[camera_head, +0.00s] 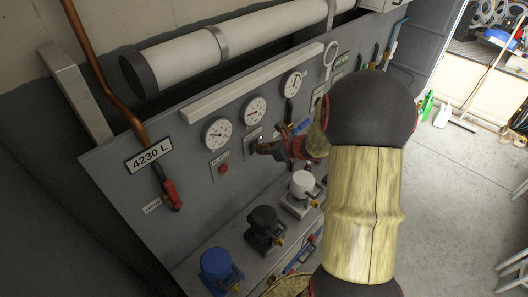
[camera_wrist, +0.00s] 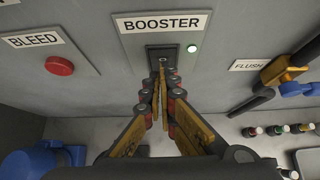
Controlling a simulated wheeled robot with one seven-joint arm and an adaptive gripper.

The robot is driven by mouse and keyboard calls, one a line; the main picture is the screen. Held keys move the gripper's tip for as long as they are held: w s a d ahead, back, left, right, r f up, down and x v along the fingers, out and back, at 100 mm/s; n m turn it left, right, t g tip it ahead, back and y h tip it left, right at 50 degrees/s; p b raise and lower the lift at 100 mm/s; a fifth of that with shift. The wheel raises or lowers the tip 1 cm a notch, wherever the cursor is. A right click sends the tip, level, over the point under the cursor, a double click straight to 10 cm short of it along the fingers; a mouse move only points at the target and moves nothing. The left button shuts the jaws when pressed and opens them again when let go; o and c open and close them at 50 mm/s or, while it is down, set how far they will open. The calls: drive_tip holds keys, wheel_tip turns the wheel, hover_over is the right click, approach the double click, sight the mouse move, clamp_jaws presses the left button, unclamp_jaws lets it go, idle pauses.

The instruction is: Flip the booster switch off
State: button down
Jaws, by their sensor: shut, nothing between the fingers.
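The booster switch (camera_wrist: 163,49) is a dark rectangular plate on the grey panel, under the white BOOSTER label (camera_wrist: 166,22). In the head view my gripper (camera_head: 262,149) points at the panel below the middle gauge, by the switch (camera_head: 251,141).
A red BLEED button (camera_wrist: 59,66) is left of the switch. Three gauges, the middle one (camera_head: 253,110) above the switch, line the panel. Blue (camera_head: 216,264), black (camera_head: 264,220) and white (camera_head: 301,184) capped fittings stand below.

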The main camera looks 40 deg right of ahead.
drive_tip(key=shift+w+r, duration=0.2)
drive_tip(key=shift+w, duration=0.3)
drive_tip(key=shift+r, duration=0.2)
drive_tip(key=shift+s+r+p, duration=0.1)
drive_tip(key=shift+r+p, duration=0.55)
drive_tip(key=shift+p, duration=0.05)
drive_tip(key=shift+s, duration=0.1)
